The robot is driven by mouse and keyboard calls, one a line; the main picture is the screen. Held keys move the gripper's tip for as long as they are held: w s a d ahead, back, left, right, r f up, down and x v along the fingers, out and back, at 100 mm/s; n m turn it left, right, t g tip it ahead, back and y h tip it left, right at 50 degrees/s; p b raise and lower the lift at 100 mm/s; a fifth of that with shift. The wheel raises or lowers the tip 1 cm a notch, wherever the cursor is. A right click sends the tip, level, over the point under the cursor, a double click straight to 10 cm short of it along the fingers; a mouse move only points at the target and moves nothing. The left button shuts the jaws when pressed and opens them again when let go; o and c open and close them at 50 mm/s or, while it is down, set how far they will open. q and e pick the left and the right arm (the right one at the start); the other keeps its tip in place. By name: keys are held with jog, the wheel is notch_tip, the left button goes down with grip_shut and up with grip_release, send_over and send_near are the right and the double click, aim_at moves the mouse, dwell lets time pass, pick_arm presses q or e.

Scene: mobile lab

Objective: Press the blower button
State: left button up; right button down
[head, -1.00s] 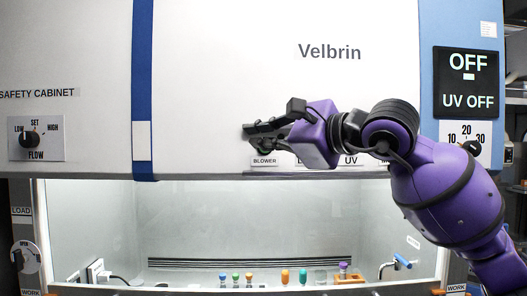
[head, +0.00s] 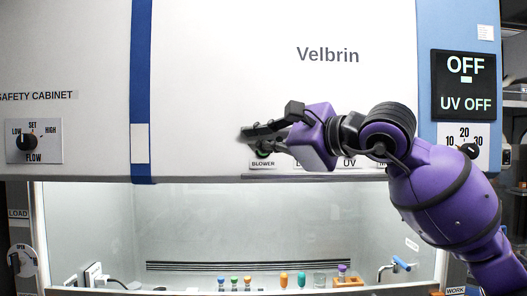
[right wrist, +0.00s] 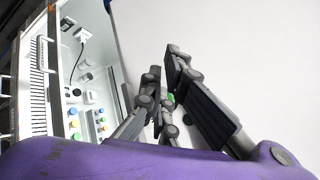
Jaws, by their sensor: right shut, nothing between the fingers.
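The blower button is a small green button (head: 263,152) above the BLOWER label (head: 263,163) on the lower edge of the white cabinet front. My right gripper (head: 250,132) is in front of the panel, right by the button, and partly covers it. It is shut with nothing between its fingers. In the right wrist view, the right gripper's fingers (right wrist: 164,75) reach toward the white panel, and a bit of green (right wrist: 170,98) shows between them. Whether a fingertip touches the button cannot be told. My left gripper is not in view.
The display (head: 465,84) reads OFF and UV OFF. A flow knob (head: 27,142) is at left and a timer dial (head: 470,150) at right. Below, the lit cabinet opening (head: 230,220) holds several coloured-capped bottles (head: 235,283). My right arm covers part of the button row.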

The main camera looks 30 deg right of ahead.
dwell(0.5)
jog(key=shift+w+d, duration=0.1)
jog(key=shift+w, duration=0.05)
jog(key=shift+w+d, duration=0.15)
jog(key=shift+w, duration=0.1)
jog(key=shift+w, duration=0.1)
dwell(0.4)
